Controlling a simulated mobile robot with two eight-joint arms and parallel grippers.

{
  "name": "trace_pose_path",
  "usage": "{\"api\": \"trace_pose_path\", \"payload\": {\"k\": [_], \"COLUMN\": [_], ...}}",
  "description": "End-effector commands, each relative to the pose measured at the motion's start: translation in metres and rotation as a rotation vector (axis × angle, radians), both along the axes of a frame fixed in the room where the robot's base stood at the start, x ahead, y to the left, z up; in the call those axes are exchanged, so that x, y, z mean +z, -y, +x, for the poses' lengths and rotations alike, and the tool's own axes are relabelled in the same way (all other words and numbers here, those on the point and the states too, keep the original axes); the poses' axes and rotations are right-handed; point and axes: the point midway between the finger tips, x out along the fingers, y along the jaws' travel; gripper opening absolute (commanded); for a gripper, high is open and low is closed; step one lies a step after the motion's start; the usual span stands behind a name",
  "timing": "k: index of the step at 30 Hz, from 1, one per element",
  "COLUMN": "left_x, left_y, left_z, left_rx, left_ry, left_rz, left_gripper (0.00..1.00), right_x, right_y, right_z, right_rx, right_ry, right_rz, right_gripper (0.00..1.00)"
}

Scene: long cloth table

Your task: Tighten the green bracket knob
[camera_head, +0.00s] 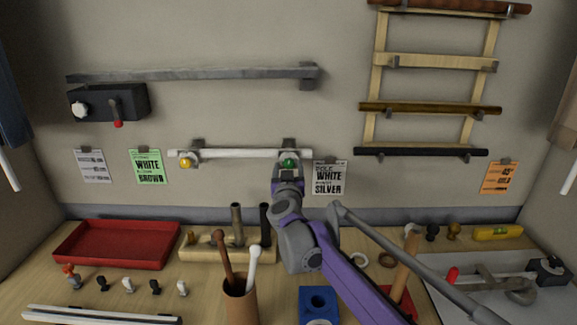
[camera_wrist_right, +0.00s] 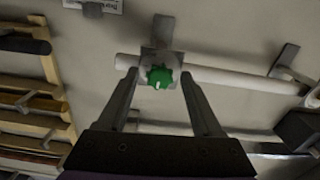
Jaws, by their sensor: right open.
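The green bracket knob (camera_head: 289,163) sits on the right bracket of a white rod on the back wall. In the right wrist view the green knob (camera_wrist_right: 159,77) lies between and just beyond the fingertips. My right gripper (camera_head: 288,172) is open in front of it, with one finger on each side; I cannot tell whether either touches. It also shows in the right wrist view (camera_wrist_right: 158,85). The white rod (camera_head: 235,153) runs left to a second bracket with a yellow knob (camera_head: 185,162). My left gripper does not show.
A grey rail (camera_head: 190,73) runs above the white rod, with a dark box (camera_head: 135,103) below its left end. A wooden rack (camera_head: 430,110) hangs at right. A red tray (camera_head: 115,245), a brown cup (camera_head: 240,297) and a blue block (camera_head: 317,300) stand on the table.

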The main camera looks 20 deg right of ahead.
Motion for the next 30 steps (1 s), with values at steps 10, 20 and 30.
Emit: {"api": "trace_pose_path", "payload": {"k": [10, 20, 30], "left_x": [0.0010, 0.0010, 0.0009], "left_y": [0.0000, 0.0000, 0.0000], "left_z": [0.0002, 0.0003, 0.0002], "left_rx": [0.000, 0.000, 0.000], "left_ry": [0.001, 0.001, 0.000], "left_rz": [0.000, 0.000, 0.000], "left_gripper": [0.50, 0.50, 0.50], "right_x": [-0.0006, -0.0005, -0.0005], "right_y": [0.0017, 0.0015, 0.0015], "right_z": [0.0049, 0.0047, 0.0047], "right_rx": [0.000, 0.000, 0.000], "right_ry": [0.000, 0.000, 0.002], "right_rz": [0.000, 0.000, 0.008], "right_gripper": [0.67, 0.11, 0.00]}}
